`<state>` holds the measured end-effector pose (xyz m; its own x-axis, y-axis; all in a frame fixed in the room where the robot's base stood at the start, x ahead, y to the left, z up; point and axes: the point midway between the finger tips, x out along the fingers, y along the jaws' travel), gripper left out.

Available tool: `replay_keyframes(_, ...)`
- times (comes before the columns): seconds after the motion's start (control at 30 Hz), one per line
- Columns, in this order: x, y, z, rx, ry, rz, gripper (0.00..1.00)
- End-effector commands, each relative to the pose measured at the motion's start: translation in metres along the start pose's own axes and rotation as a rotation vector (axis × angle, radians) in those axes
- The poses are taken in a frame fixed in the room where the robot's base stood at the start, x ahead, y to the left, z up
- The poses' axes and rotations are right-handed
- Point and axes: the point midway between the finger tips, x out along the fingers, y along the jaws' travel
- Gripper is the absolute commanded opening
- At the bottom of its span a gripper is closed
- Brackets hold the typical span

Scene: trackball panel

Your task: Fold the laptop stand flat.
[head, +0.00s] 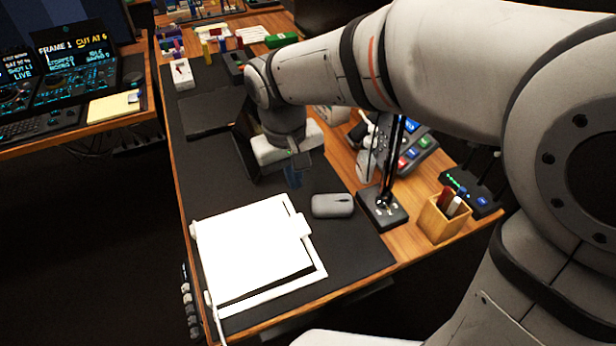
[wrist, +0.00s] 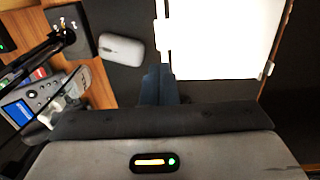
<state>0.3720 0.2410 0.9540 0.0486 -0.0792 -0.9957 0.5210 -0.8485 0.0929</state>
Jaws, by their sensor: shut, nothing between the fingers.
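The laptop stand appears to be the dark tilted panel (head: 244,143) in the head view, standing just left of and behind my gripper on the black desk mat (head: 340,255). My wrist hides part of it, so its hinge and exact angle cannot be made out. A flat dark slab (head: 208,114) lies beyond it; I cannot tell if it belongs to the stand. My gripper (head: 293,180) points down above the mat, shut and empty, to the right of the panel. Its dark blue fingers also show in the wrist view (wrist: 158,82). The stand cannot be made out in the wrist view.
A bright white pad (head: 250,245) lies at the mat's near end. A grey mouse (head: 332,205), a black lamp base (head: 382,210), a pen box (head: 446,218) and a button panel (head: 412,150) stand to the right. Mat around the mouse is clear.

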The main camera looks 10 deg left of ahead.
Motion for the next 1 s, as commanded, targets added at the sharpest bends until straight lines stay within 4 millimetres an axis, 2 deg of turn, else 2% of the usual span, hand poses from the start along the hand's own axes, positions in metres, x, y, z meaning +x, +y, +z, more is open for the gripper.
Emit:
replay_keyframes(0.17, 0.017, -0.005, -0.001, -0.009, -0.006, 0.003, 0.00)
replay_keyframes(0.5, 0.089, -0.004, -0.001, -0.007, -0.006, 0.003, 0.00)
replay_keyframes(0.7, 0.122, -0.003, -0.001, -0.005, -0.006, 0.002, 0.00)
replay_keyframes(0.83, 0.135, -0.003, -0.001, -0.004, -0.003, 0.002, 0.00)
replay_keyframes(1.0, 0.140, -0.002, -0.001, -0.004, -0.002, 0.002, 0.00)
